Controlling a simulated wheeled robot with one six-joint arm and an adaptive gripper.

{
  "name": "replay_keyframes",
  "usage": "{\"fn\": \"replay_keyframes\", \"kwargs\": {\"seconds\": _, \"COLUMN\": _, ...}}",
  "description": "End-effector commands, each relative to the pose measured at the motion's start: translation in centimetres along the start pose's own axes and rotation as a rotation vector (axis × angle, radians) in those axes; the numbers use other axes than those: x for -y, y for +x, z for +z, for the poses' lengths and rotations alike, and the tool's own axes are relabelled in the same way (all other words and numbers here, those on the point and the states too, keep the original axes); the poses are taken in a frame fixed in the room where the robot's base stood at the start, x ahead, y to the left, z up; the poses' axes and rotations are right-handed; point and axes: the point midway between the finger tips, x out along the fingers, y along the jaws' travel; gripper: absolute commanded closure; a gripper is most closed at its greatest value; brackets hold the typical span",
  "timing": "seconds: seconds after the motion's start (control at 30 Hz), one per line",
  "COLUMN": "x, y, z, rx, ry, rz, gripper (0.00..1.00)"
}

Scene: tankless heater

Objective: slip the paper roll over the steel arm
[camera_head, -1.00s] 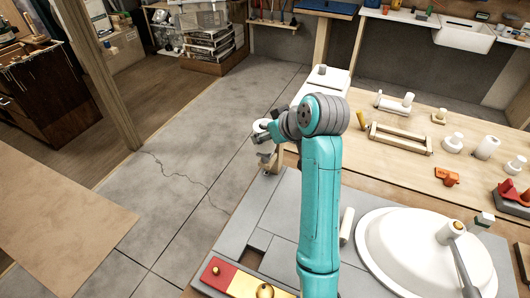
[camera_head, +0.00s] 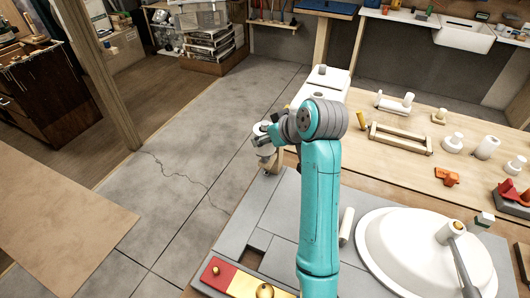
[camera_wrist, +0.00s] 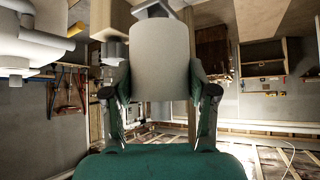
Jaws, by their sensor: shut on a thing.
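The paper roll (camera_wrist: 160,62) is a pale grey-white cylinder, large in the middle of the wrist view. My gripper (camera_wrist: 160,78) is shut on it, one finger against each side. A dark grey metal piece (camera_wrist: 154,9), probably the steel arm, shows at the roll's far end beside a wooden block (camera_wrist: 110,18). I cannot tell whether it is inside the roll's bore or only behind the roll. In the head view my gripper (camera_head: 265,140) is small and partly hidden by my arm, close to the wooden piece (camera_head: 271,166) at the table's left edge.
The wooden table (camera_head: 400,160) holds several white cylinders, a wooden frame (camera_head: 400,138) and an orange part (camera_head: 447,176). A white basin (camera_head: 390,255) lies front right. A red and yellow tray (camera_head: 232,280) is in front. The floor left of the table is clear.

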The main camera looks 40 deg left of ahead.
Motion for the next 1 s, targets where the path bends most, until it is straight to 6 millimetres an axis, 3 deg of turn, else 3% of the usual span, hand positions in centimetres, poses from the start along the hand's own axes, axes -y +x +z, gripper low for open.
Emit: {"fn": "replay_keyframes", "kwargs": {"seconds": 1.0, "x": 0.01, "y": 0.74, "z": 0.78, "rx": 0.001, "ry": 0.000, "rz": 0.000, "gripper": 0.94}}
